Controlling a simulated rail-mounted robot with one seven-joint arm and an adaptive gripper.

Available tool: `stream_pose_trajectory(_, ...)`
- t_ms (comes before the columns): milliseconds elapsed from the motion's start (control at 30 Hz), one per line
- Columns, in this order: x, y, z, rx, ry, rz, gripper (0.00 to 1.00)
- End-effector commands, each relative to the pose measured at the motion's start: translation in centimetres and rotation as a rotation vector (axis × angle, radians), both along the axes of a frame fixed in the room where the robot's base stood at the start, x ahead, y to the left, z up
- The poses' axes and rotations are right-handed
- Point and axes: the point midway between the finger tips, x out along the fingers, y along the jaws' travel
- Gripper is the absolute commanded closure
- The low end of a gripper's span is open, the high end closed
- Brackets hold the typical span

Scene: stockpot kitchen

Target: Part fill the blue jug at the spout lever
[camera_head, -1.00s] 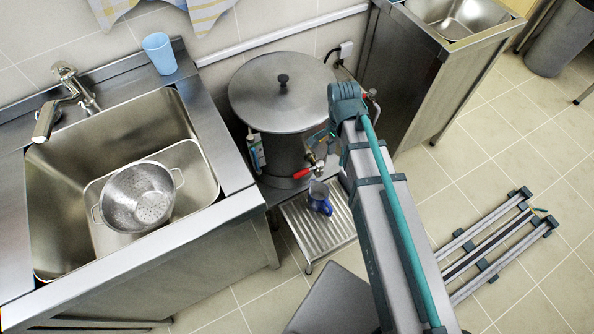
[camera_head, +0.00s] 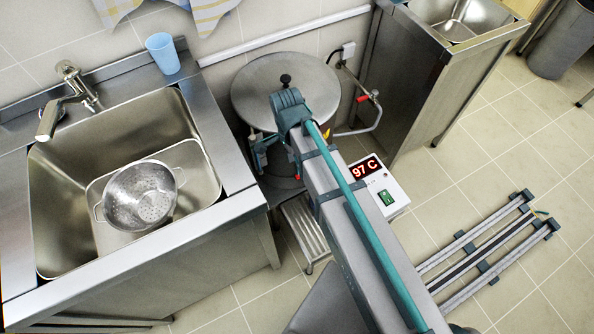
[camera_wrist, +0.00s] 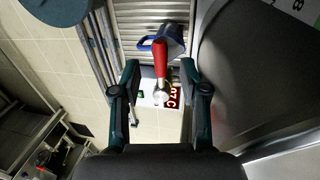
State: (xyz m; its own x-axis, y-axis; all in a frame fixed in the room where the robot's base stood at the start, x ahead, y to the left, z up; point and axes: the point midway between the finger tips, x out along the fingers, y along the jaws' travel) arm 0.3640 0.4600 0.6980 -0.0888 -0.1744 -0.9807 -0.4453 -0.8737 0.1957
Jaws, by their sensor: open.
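The blue jug (camera_wrist: 168,38) shows in the wrist view on the ribbed metal drip tray (camera_wrist: 122,42), its handle to the left. In the head view my arm hides the jug, and only part of the tray (camera_head: 303,230) shows. The red spout lever (camera_wrist: 159,58) lies between the fingers of my gripper (camera_wrist: 160,70) in the wrist view, with clear gaps on both sides. My gripper is open and holds nothing. In the head view it shows partly, in front of the lidded steel pot (camera_head: 258,92), where the lever is hidden.
A control box (camera_head: 385,190) reading 97 C stands right of the pot. A second red-handled tap (camera_head: 374,94) is on a pipe behind it. To the left is a sink (camera_head: 60,200) with a colander (camera_head: 140,195) and a light blue cup (camera_head: 161,54) on its rim.

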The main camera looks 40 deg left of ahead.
Motion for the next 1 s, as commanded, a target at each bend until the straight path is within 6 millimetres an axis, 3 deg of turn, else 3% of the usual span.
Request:
stream_pose_trajectory(300, -0.4, -0.8, -4.2, -0.001, 0.000, 0.000, 0.56)
stream_pose_trajectory(800, -0.4, -0.9, -5.3, 0.001, 0.000, 0.000, 0.56)
stream_pose_trajectory(1000, -0.4, -0.9, -5.3, 0.001, 0.000, 0.001, 0.89)
